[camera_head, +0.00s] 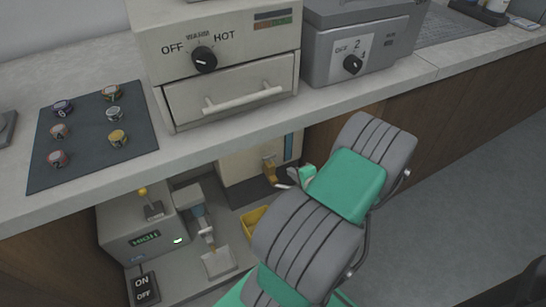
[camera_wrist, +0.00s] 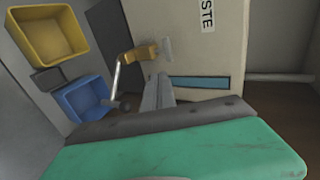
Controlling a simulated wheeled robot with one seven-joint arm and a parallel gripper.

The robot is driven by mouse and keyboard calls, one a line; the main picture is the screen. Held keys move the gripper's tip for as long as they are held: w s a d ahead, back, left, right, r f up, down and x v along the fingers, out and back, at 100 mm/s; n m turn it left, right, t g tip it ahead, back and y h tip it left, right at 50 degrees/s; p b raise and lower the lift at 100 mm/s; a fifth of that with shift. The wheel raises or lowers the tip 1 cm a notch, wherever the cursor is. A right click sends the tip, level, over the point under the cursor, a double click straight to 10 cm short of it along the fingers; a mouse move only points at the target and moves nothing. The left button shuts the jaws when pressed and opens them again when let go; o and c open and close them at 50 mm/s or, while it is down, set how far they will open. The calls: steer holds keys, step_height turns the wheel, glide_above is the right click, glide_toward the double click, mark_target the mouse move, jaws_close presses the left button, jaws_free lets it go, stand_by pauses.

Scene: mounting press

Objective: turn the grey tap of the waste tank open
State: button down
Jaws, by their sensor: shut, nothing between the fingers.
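The waste tank is a cream box (camera_head: 232,170) under the counter, and its label ends in "STE" in the wrist view (camera_wrist: 190,50). The brass part also shows in the head view (camera_head: 269,167). My gripper (camera_wrist: 158,84) is shut and empty, its fingertips just short of the tap in the wrist view. It also shows in the head view (camera_head: 287,179). I cannot tell whether it touches the handle.
A yellow bin (camera_wrist: 47,35) and a blue bin (camera_wrist: 82,98) sit near the tap. A grey machine (camera_head: 140,235) with a lit display stands left on the lower shelf. The counter edge (camera_head: 240,142) overhangs this space. Above stand an oven (camera_head: 215,45) and a grey unit (camera_head: 355,45).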

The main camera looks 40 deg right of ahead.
steer(key=b, duration=0.3)
glide_toward(274, 157)
step_height(274, 157, down, 3)
steer(key=w, duration=0.1)
steer(key=w+d, duration=0.1)
steer(key=w, duration=0.1)
steer(key=w+b, duration=0.1)
steer(key=w, duration=0.1)
steer(key=shift+d+f, duration=0.1)
steer(key=shift+d, duration=0.2)
steer(key=shift+w+d, duration=0.1)
